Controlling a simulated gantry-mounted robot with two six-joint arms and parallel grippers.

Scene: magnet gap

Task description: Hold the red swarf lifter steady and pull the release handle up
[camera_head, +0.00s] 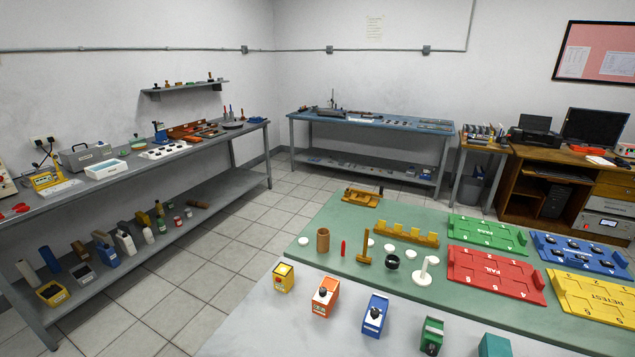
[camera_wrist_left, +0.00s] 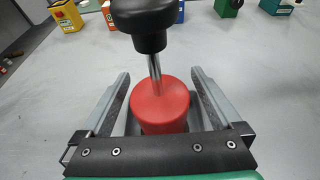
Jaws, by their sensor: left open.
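The red swarf lifter (camera_wrist_left: 160,110) shows in the left wrist view as a red cylinder standing between the fingers of my left gripper (camera_wrist_left: 160,95). A metal rod rises from its top to a black knob, the release handle (camera_wrist_left: 146,20). My left gripper is open, with a finger on each side of the red body and a visible gap on both sides. The lower part of the lifter is hidden behind the gripper's dark front plate. The lifter and both grippers are out of the head view. My right gripper is in neither view.
The green mat (camera_head: 300,265) carries coloured trays, including a red one (camera_head: 495,276). Grey tabletop around the lifter is clear.

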